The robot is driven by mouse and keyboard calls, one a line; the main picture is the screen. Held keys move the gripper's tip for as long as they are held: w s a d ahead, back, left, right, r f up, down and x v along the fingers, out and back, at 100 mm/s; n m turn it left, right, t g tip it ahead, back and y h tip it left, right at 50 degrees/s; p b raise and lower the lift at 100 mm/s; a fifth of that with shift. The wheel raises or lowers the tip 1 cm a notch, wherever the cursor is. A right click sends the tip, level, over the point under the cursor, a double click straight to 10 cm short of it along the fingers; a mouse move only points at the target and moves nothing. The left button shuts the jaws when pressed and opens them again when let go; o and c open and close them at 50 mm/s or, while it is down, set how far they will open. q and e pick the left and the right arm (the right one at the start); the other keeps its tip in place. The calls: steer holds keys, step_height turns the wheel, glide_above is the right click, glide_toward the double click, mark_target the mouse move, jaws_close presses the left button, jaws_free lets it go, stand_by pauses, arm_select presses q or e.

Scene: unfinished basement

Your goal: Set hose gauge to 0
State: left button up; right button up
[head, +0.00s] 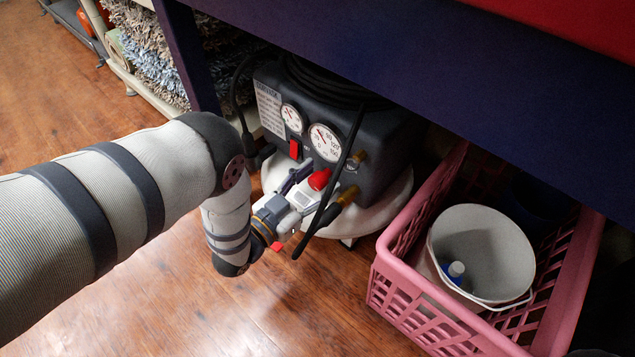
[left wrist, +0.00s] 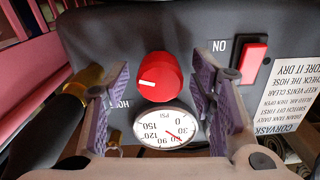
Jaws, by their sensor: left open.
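A dark compressor (head: 378,150) stands under the table, with two round gauges and a red knob (head: 320,179) on its front panel. In the left wrist view the panel appears upside down. There the red knob (left wrist: 160,76) has a white mark towards its left. Beside it is the PSI gauge (left wrist: 167,127), also seen in the head view (head: 325,142); its red needle seems to point between 30 and 60. A label reading "HO..." is partly hidden by a finger. My left gripper (head: 305,187) is open, its fingers either side of the knob, apparently not touching it.
A red switch (left wrist: 252,63) marked ON sits beside the knob. The other gauge (head: 292,118) is farther left. Brass fittings and a black hose (head: 335,185) hang close by the gripper. A pink crate (head: 392,290) with a white bucket (head: 510,243) stands right. The table edge overhangs.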

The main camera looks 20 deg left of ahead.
arm_select(q)
steer(key=shift+w, duration=0.1)
steer(key=c, duration=1.2)
steer(key=shift+n, duration=0.3)
steer(key=n+p, duration=0.1)
steer(key=n, duration=0.6)
steer(key=shift+a+n+p, duration=0.1)
steer(key=shift+n+p, duration=0.2)
steer(key=n, duration=0.6)
steer(key=shift+f, duration=0.2)
steer(key=n+b, duration=0.1)
steer(key=n, duration=0.2)
steer(key=shift+n, duration=0.4)
steer(key=shift+n+b, duration=0.5)
steer(key=shift+n, duration=1.3)
